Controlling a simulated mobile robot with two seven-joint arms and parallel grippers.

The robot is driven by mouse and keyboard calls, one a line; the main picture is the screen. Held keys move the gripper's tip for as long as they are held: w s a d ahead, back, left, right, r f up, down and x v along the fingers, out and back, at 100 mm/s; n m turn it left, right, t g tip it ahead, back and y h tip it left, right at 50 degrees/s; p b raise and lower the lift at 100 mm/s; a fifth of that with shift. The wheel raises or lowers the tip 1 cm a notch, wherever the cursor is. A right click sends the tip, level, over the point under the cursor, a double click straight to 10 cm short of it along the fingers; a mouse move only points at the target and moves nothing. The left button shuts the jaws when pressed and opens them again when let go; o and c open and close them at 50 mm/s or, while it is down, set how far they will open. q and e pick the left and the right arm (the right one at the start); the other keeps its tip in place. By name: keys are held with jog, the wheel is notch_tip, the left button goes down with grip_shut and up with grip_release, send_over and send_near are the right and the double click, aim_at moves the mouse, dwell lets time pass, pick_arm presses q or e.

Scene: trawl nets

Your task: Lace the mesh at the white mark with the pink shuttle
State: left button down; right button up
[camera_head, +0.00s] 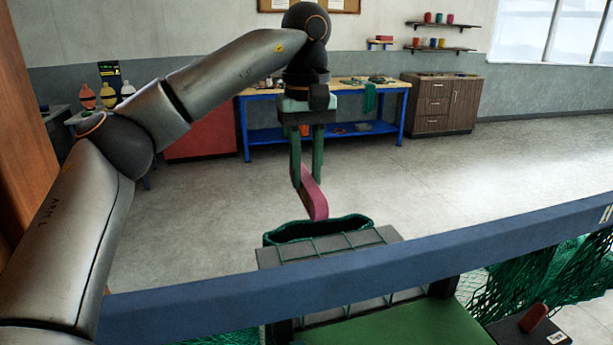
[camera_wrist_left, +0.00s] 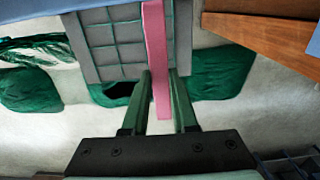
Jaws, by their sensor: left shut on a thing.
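My left gripper (camera_head: 308,178) is shut on the pink shuttle (camera_head: 315,203) and holds it, tilted, just above and behind the top of a grey panel (camera_head: 285,257). Green mesh (camera_head: 345,243) is strung in squares across the panel, with dark green net bunched behind its upper edge. In the left wrist view the shuttle (camera_wrist_left: 157,50) sticks out past the fingertips and lies across the panel (camera_wrist_left: 95,45), hiding part of the mesh. I cannot make out the white mark in either view. My right gripper is not in view.
A blue rail (camera_head: 400,248) crosses in front of the panel. Green net (camera_head: 560,262) hangs at the right, near a dark box with a red piece (camera_head: 533,317). A blue workbench (camera_head: 370,90) and wooden cabinet (camera_head: 443,104) stand at the back. The floor between is clear.

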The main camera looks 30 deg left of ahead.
aim_at(312, 187)
pick_arm(q)
jog(key=shift+d, duration=0.1)
jog(key=shift+s+d, duration=1.05)
jog(key=shift+d, duration=0.1)
jog(key=s+d+b, duration=0.2)
jog(key=s+d, duration=1.1)
jog(key=d, duration=0.2)
jog(key=shift+d, duration=0.25)
jog(key=shift+s, duration=0.1)
dwell(0.6)
